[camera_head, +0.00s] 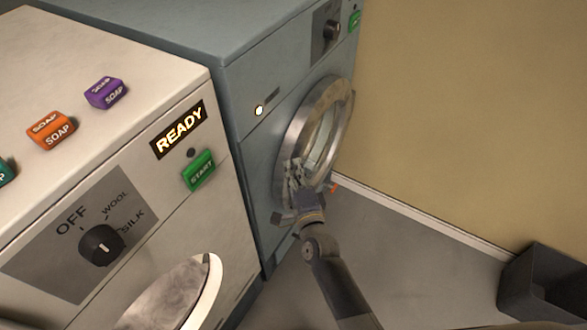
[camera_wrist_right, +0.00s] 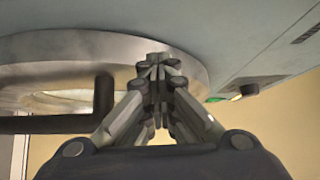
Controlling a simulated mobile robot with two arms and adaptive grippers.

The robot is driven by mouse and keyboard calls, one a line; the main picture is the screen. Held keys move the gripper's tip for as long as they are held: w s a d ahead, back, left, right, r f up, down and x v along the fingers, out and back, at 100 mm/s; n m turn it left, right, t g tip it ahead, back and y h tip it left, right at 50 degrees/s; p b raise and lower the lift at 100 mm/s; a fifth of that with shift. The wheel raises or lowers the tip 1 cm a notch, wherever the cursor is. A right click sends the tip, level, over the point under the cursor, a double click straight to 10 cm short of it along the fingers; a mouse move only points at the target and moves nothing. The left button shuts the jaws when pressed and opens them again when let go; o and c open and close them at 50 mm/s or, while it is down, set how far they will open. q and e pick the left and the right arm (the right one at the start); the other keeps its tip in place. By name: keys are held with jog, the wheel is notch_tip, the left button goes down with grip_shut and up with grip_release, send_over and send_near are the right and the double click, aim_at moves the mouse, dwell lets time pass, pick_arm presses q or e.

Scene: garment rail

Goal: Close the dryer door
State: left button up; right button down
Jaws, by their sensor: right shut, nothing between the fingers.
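The dryer is the blue-grey machine (camera_head: 245,75). Its round door (camera_head: 292,135) has a wide metal ring and a glass middle, and lies close to the front panel; I cannot tell whether it is fully flush. My right gripper (camera_head: 297,172) is shut and empty at the lower left part of the ring and hides some of it. In the right wrist view, the shut fingertips (camera_wrist_right: 157,62) are at the edge of the metal ring (camera_wrist_right: 60,48); whether they touch it is unclear. My left gripper is not in view.
A cream washer (camera_head: 225,225) showing READY stands at the left, with soap boxes (camera_head: 52,130) on top and a round metal door (camera_head: 170,295). A tan wall (camera_head: 460,100) is at the right. A dark bin (camera_head: 545,285) stands on the floor at lower right.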

jog(key=shift+w+a+r, duration=0.15)
jog(key=shift+a+r, duration=0.1)
jog(key=shift+r, duration=0.05)
jog(key=shift+s+f, duration=0.15)
jog(key=shift+s, duration=0.2)
jog(key=v, duration=1.1)
jog(key=shift+s+d, duration=0.3)
jog(key=shift+d, duration=0.1)
jog(key=s+d+f+n+g, duration=0.1)
jog(key=s+f+n+g, duration=0.25)
jog(key=f, duration=0.65)
jog(key=s+d+f+n+g, duration=0.2)
jog(key=s+f+n, duration=0.15)
jog(key=f, duration=0.55)
jog(key=s+d+f+n+g, duration=0.15)
jog(key=s+f, duration=0.25)
jog(key=f, duration=0.6)
jog(key=s+d+f+n+g+h, duration=0.1)
jog(key=s+d+f+n+g, duration=0.2)
jog(key=s, duration=0.6)
jog(key=s+d+f+n+g+h, duration=0.1)
jog(key=s+d+f+n+g, duration=0.2)
jog(key=s+d+f, duration=0.3)
jog(key=s+d+f+n+g+h, duration=0.2)
jog(key=s+d+f, duration=0.3)
jog(key=s+f, duration=0.3)
jog(key=s+n+g, duration=0.1)
jog(key=s, duration=0.3)
jog(key=shift+s+d+g, duration=0.2)
jog(key=shift+g, duration=0.1)
